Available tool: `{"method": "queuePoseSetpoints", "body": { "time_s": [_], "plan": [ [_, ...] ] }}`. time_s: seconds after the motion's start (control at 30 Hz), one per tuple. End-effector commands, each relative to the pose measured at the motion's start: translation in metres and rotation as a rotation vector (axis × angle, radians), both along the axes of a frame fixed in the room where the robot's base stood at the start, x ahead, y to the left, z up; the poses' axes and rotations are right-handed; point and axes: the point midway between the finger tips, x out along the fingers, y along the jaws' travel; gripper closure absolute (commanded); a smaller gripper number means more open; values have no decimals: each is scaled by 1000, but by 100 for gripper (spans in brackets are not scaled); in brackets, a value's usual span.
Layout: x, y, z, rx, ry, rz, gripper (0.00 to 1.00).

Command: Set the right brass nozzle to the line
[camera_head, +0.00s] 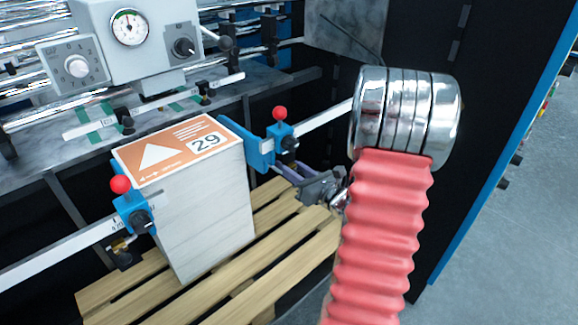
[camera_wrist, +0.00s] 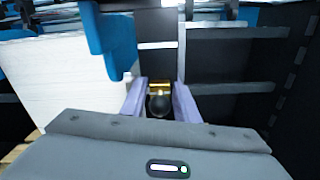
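The right brass nozzle (camera_wrist: 160,87) shows in the wrist view with a dark round end toward me. It sits between the two lavender fingers of my gripper (camera_wrist: 159,92), with a narrow gap seeming to show on each side. In the head view my gripper (camera_head: 282,170) is just below the right blue clamp (camera_head: 262,149) with a red ball on top; the right nozzle is hidden there. The left brass nozzle (camera_head: 122,243) hangs under the left blue clamp (camera_head: 130,210). I cannot make out the line for the right nozzle.
A tall white paper stack (camera_head: 205,215) with an orange label marked 29 stands on a wooden pallet (camera_head: 285,240), close left of my gripper. A white scale bar (camera_head: 320,117) runs right of the clamp. A grey control box (camera_head: 135,40) is behind. Floor is clear at right.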

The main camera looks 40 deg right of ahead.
Motion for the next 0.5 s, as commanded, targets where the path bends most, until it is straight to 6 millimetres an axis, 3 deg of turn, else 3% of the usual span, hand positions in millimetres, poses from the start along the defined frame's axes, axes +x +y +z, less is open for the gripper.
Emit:
{"method": "queuePoseSetpoints", "body": {
  "time_s": [0.27, 0.5],
  "plan": [
    [1, 0, 0, 0, 0, 0, 72],
    [1, 0, 0, 0, 0, 0, 89]
  ]
}}
